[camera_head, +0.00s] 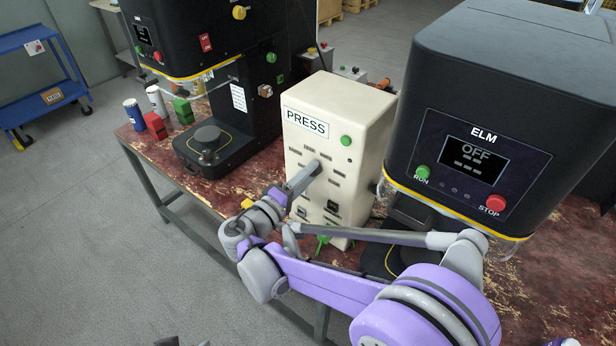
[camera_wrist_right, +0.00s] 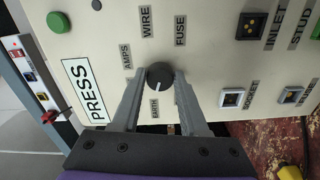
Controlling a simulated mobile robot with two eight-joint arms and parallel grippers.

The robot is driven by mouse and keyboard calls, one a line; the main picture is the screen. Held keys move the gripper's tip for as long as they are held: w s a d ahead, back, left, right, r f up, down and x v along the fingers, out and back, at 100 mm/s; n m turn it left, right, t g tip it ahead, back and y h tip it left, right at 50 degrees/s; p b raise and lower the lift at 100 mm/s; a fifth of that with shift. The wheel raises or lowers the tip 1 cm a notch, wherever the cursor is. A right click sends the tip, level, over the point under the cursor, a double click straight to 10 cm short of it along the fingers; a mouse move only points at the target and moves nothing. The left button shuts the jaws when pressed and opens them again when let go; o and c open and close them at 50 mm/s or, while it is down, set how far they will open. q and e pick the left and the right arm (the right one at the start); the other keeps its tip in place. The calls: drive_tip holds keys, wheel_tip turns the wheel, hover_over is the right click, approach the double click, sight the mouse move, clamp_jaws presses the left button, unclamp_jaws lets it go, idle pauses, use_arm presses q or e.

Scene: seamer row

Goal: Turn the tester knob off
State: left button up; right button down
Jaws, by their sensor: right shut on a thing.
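The tester is a cream box (camera_head: 345,112) marked PRESS on the table; its front also fills much of the right wrist view (camera_wrist_right: 205,60). Its round dark knob (camera_wrist_right: 160,75) has a white pointer line aimed roughly at the EARTH side. Labels AMPS, WIRE, FUSE and EARTH surround the knob; a further label is mostly hidden by a finger. My right gripper (camera_head: 314,168) reaches the front panel, and its two fingers (camera_wrist_right: 159,82) close on the knob from both sides. In the head view the gripper hides the knob. Small grey parts at the bottom edge may be my left gripper.
A black ELM seamer (camera_head: 500,110) stands close right of the tester, its screen reading OFF. Another black seamer (camera_head: 215,50) stands to the left. Cans and red and green blocks sit at the table's left end. A blue cart (camera_head: 40,80) stands on open floor.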

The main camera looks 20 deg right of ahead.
drive_tip(key=n+b, duration=0.1)
drive_tip(key=n, duration=0.9)
drive_tip(key=shift+b, duration=0.3)
drive_tip(key=shift+n, duration=0.4)
drive_tip(key=shift+c, duration=2.1)
unclamp_jaws()
drive_tip(key=shift+r, duration=0.1)
drive_tip(key=shift+a, duration=0.1)
drive_tip(key=v, duration=1)
drive_tip(key=shift+s+a+b, duration=0.25)
drive_tip(key=shift+s+b, duration=0.05)
drive_tip(key=shift+b, duration=0.05)
